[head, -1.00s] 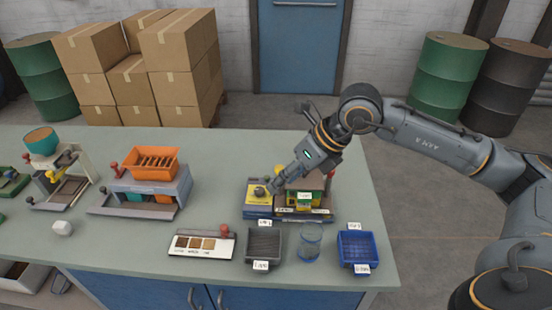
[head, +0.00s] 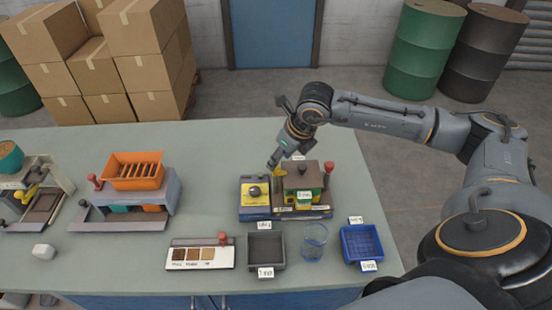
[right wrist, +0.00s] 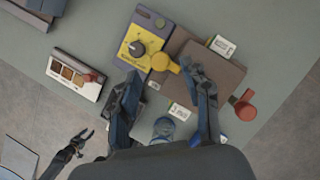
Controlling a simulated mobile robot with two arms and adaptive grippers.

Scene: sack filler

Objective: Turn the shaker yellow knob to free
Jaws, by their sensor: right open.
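A small machine has a yellow panel (head: 254,197) with a dark round knob (head: 254,190); both also show in the right wrist view, the panel (right wrist: 152,40) and the knob (right wrist: 137,48). A yellow round-ended piece (right wrist: 165,63) sits just right of the panel, beside a brown-topped box (right wrist: 207,72). I cannot tell which part is the shaker's yellow knob. My right gripper (head: 272,166) is open and empty, above and behind the panel; its fingers (right wrist: 163,88) straddle the yellow piece's line of view. My left gripper (right wrist: 82,145) shows open, off the table's front; the head view lacks it.
A red knob (head: 329,167) stands right of the box. A grey tray (head: 265,262), a clear glass (head: 314,242) and a blue tray (head: 346,262) stand in front. A sample board (head: 200,266) lies left. An orange hopper machine (head: 133,183) is further left.

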